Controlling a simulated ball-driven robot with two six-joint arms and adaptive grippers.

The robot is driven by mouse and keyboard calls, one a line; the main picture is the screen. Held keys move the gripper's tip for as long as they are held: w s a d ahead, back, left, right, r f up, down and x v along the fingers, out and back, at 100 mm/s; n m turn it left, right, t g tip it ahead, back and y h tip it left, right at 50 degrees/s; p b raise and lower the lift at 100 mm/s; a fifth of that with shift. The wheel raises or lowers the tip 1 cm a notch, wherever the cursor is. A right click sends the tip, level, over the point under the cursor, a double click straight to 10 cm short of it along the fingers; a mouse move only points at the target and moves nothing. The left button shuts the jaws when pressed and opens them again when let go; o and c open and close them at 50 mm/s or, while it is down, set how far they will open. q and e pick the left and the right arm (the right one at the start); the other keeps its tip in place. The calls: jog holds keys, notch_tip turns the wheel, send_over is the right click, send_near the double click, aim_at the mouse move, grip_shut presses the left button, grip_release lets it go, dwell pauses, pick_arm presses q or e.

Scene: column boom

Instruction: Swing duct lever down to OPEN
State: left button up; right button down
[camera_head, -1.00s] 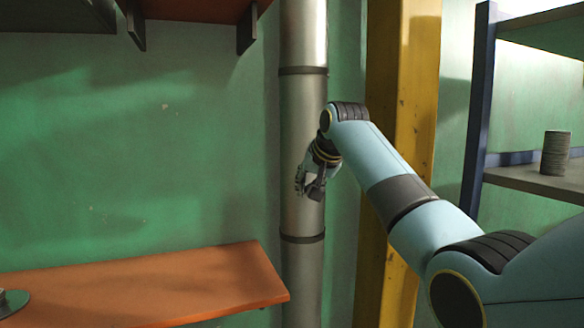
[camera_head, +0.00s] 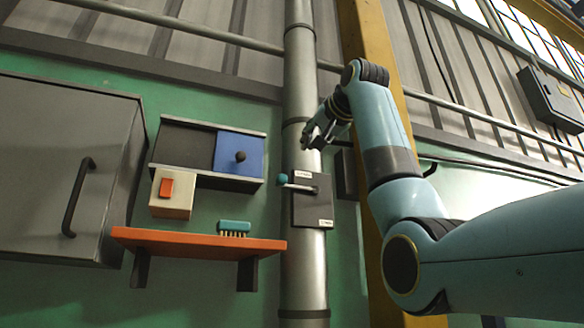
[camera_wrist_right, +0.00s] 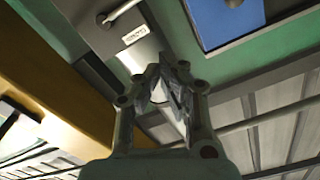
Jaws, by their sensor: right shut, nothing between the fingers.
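The duct (camera_head: 300,255) is a vertical grey metal pipe. A dark plate (camera_head: 311,212) sits on it with a small white label near its top and another near its bottom; I cannot read either. The lever (camera_head: 299,187) sticks out leftward from the plate, roughly level, with a teal knob (camera_head: 282,178) at its end. My right gripper (camera_head: 307,143) is shut and empty, a little above the lever and apart from it in the picture. In the right wrist view the gripper (camera_wrist_right: 168,88) points toward the plate (camera_wrist_right: 92,22), where part of the lever (camera_wrist_right: 122,9) shows. My left gripper is not in view.
Left of the duct, an orange shelf (camera_head: 190,243) holds a teal brush (camera_head: 234,227). Above it are a box with a blue sliding panel (camera_head: 238,152) and a cream block with an orange switch (camera_head: 171,196). A grey cabinet (camera_head: 60,150) stands far left; a yellow column (camera_head: 362,30) is right.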

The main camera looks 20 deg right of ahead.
jog(key=w+p, duration=0.6)
jog(key=w, duration=0.3)
jog(key=f, duration=0.1)
jog(key=a+f, duration=0.1)
jog(key=a+f+p, duration=0.1)
jog(key=shift+s+f, duration=0.25)
jog(key=shift+f, duration=0.05)
